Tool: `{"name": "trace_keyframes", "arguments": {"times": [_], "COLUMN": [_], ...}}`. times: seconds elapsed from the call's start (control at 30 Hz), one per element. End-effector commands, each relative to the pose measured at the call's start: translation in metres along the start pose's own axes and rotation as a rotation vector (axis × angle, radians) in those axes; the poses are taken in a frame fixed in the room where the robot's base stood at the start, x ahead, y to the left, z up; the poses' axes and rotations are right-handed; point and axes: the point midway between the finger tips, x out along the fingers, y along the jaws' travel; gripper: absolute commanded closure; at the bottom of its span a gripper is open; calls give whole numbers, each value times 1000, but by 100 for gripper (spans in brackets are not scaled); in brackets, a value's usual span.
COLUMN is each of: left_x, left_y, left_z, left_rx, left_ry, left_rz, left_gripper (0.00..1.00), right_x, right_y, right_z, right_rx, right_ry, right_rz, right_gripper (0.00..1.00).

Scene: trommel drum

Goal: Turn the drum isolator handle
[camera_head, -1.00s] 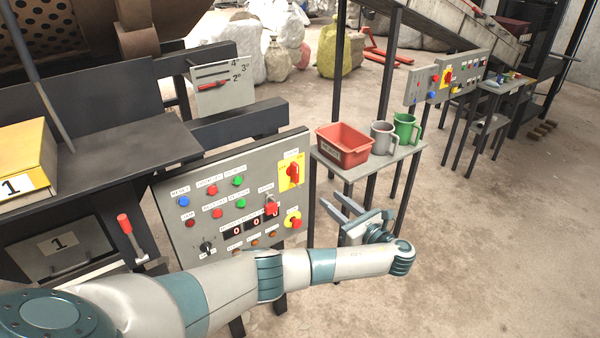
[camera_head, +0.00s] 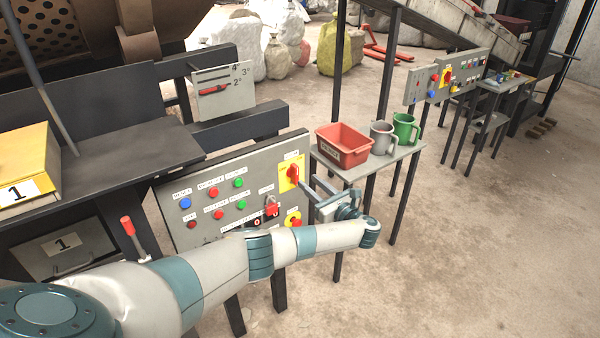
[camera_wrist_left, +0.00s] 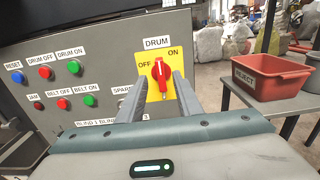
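The drum isolator handle (camera_head: 293,173) is a red rotary knob on a yellow plate at the upper right of the grey control panel (camera_head: 185,240). In the left wrist view the handle (camera_wrist_left: 161,70) stands near upright on its plate, under a DRUM label, between OFF at left and ON at right. My left gripper (camera_head: 308,182) is at the panel's right edge, close to the handle. In the left wrist view its two fingers (camera_wrist_left: 162,88) are apart, one on each side of the handle's lower part; contact cannot be told. My right gripper is not in view.
Coloured buttons sit left of the handle, with a red padlock (camera_head: 271,207) and a red-on-yellow knob (camera_head: 293,219) below it. A side table (camera_head: 352,172) to the right holds a red reject tray (camera_head: 344,158), a grey mug (camera_head: 382,138) and a green mug (camera_head: 405,128).

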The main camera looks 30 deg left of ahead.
Motion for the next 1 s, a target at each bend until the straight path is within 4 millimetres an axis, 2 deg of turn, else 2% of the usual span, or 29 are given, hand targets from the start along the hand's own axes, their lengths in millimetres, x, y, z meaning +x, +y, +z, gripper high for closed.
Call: {"name": "trace_keyframes", "arguments": {"times": [0.2, 0.4, 0.83, 0.87, 0.9, 1.0], "left_x": [38, 59, 66, 66, 66, 66], "left_y": [1, 0, 0, 0, 0, 0], "left_z": [2, 0, 0, 0, 0, 0], "left_rx": [0, 0, -1, -1, -1, 0], "left_ry": [-1, 0, 1, 1, 1, 1], "left_rz": [3, 1, 0, 0, 0, 0], "left_gripper": [68, 68, 68, 70, 80, 100], "right_x": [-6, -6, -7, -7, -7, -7], "right_y": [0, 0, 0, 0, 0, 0], "right_z": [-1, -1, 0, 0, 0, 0], "right_rx": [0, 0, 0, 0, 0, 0], "right_ry": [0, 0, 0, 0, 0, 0], "right_rz": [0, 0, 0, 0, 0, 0], "right_gripper": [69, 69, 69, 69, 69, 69]}}
